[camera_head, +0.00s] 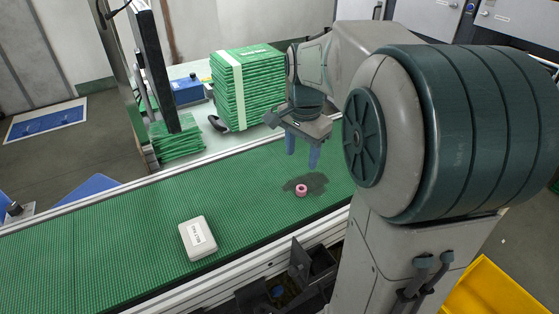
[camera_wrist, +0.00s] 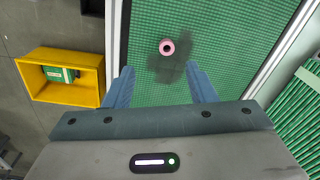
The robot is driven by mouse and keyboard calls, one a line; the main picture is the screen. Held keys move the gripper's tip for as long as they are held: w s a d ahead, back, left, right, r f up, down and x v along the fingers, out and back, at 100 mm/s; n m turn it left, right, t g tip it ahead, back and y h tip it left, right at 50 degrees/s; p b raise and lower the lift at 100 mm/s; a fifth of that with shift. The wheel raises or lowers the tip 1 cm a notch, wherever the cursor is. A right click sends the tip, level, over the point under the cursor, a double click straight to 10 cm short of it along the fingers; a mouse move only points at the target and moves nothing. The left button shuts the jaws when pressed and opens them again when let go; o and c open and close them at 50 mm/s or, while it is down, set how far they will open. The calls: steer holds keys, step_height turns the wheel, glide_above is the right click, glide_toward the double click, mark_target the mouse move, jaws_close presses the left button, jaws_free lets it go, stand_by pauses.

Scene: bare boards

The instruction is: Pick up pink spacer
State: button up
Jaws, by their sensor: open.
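My gripper (camera_head: 302,158) is open and empty, pointing down above the belt, behind and above the spacer. In the wrist view its two blue fingers (camera_wrist: 160,72) are spread apart, and nothing is between them. A dark shadow lies on the belt beside the spacer.
A white labelled box (camera_head: 197,238) lies on the belt to the left. A tall stack of green boards (camera_head: 247,88) stands behind the belt, with a lower stack (camera_head: 177,142) to its left. A yellow bin (camera_wrist: 62,76) is on the floor. Belt around the spacer is clear.

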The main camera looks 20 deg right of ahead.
steer(key=w+d+m, duration=0.3)
glide_above(302, 185)
steer(key=shift+g, duration=0.3)
steer(key=f, duration=0.9)
steer(key=shift+s+d, duration=0.15)
steer(key=shift+s, duration=0.25)
steer(key=shift+s+a+f, duration=0.1)
steer(key=shift+a+f, duration=0.15)
steer(key=shift+f, duration=1.05)
steer(key=shift+s+a+f, duration=0.1)
steer(key=shift+a+f, duration=0.1)
steer(key=shift+f, duration=1.1)
steer(key=c, duration=1.1)
